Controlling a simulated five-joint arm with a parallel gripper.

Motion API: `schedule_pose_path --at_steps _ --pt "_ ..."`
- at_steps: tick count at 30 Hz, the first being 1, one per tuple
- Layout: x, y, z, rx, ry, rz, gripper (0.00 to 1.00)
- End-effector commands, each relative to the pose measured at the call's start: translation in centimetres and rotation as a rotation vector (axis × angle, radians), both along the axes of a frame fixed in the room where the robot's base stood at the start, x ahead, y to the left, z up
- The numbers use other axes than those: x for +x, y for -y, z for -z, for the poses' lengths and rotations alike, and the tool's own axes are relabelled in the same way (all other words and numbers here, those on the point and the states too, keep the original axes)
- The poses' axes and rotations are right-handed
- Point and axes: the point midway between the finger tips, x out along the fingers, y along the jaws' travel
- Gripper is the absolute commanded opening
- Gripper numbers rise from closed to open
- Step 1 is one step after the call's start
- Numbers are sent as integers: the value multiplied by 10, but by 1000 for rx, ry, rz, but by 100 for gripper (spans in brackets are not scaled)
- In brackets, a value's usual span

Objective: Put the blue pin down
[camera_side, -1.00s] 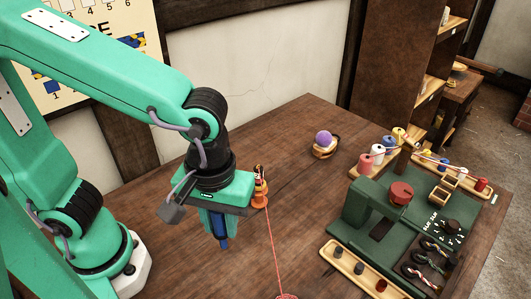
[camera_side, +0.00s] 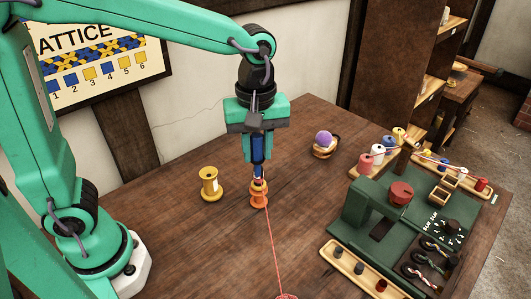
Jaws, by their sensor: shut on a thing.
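My gripper (camera_side: 257,156) points down near the middle of the table and is shut on the blue pin (camera_side: 258,170). The pin is upright, with its upper part between the jaws. Its lower end shows just at the top of an orange spool-like piece (camera_side: 259,198). I cannot tell whether the pin touches that piece, goes into it or is in front of or behind it.
A yellow spool (camera_side: 210,185) stands to the left on the wooden table (camera_side: 190,250). A red cord (camera_side: 272,245) runs from the orange piece to the front. A purple ball (camera_side: 324,138) sits behind right. A green machine (camera_side: 365,215) and thread spools fill the right side.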

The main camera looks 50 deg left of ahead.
Motion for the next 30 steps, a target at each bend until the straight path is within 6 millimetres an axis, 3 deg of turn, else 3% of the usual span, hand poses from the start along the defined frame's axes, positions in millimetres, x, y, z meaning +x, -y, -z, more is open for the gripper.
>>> schedule_pose_path --at_steps 6,15,24,29,30 --pt "42 -45 1 0 -1 -152 4" --pt "85 -118 5 1 -2 -352 4" --pt "107 -178 10 0 -3 -493 4" --pt "112 -202 12 0 -2 -545 4" --pt "111 -198 22 1 -8 -539 4"
